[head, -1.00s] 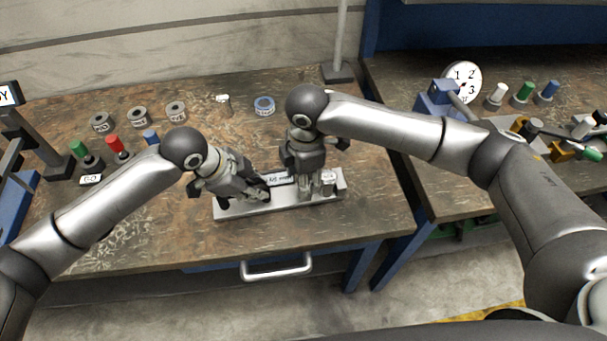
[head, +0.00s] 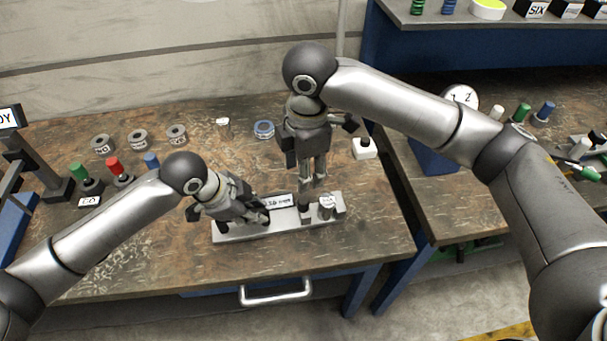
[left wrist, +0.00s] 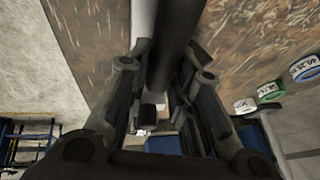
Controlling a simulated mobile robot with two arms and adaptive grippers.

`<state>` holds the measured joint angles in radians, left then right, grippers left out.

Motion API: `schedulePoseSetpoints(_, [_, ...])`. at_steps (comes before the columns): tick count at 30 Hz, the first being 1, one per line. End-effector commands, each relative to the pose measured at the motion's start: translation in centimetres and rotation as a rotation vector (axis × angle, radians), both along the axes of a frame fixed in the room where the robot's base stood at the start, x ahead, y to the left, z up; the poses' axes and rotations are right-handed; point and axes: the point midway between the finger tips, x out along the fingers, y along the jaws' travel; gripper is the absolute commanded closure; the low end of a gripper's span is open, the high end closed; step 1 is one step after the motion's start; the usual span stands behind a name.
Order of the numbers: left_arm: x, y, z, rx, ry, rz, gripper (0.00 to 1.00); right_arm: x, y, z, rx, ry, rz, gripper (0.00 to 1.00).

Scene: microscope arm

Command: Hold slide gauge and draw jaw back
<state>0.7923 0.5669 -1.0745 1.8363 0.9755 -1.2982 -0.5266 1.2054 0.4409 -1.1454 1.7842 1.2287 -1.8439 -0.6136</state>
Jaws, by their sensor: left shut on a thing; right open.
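The slide gauge (head: 285,228) is a long light-grey metal bar lying near the table's front edge, with a small white reading label (head: 279,200) at its back. My left gripper (head: 258,216) is shut on a dark upright post at the gauge's left part. That post (left wrist: 175,45) shows between the fingers in the left wrist view. A dark block (head: 305,212) and a metal cylinder (head: 327,207) stand on the gauge's right part. I cannot tell which is the jaw. My right gripper (head: 313,184) is open and empty, pointing down above and behind the gauge's right part.
Several grey rings (head: 138,140) and a blue ring (head: 264,129) lie at the back. Coloured knobs (head: 115,168) stand at the left. A white block with a black knob (head: 364,150) is right of my right gripper. A drawer handle (head: 275,293) juts out in front.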

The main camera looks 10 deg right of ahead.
Motion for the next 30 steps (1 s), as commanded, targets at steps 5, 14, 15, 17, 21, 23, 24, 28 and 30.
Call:
schedulePoseSetpoints(5, [0.0,-0.1,0.2,-0.003,-0.003,-0.003,1.0,0.0,0.0,0.1,0.0,0.0,0.0,0.54])
schedulePoseSetpoints(14, [0.0,-0.1,0.2,-0.003,-0.002,-0.003,0.61,0.0,0.0,0.0,0.0,0.0,0.0,0.54])
schedulePoseSetpoints(15, [0.0,-0.1,0.1,-0.003,-0.002,-0.002,0.56,0.0,0.0,0.0,0.0,0.0,0.0,0.54])
schedulePoseSetpoints(17, [0.0,-0.1,0.1,-0.003,-0.002,-0.002,0.54,0.0,0.0,0.0,0.0,0.001,0.0,0.54])
schedulePoseSetpoints(21, [0.0,-0.1,0.1,-0.001,0.0,-0.001,0.54,0.0,0.0,0.0,0.0,0.001,0.0,0.54])
schedulePoseSetpoints(23, [0.0,0.0,0.0,-0.001,0.0,-0.001,0.54,0.0,0.0,0.0,0.0,0.001,0.0,0.54])
schedulePoseSetpoints(24, [0.0,0.0,0.1,-0.001,0.0,-0.001,0.54,0.0,0.0,0.0,0.0,0.001,0.0,0.54])
schedulePoseSetpoints(28, [-0.1,0.2,0.7,-0.002,-0.002,-0.001,0.54,0.0,0.0,0.0,0.0,0.001,0.0,0.54])
schedulePoseSetpoints(30, [-0.3,0.6,1.5,-0.001,-0.001,-0.001,0.54,0.0,0.0,0.0,0.0,0.001,0.0,0.54])
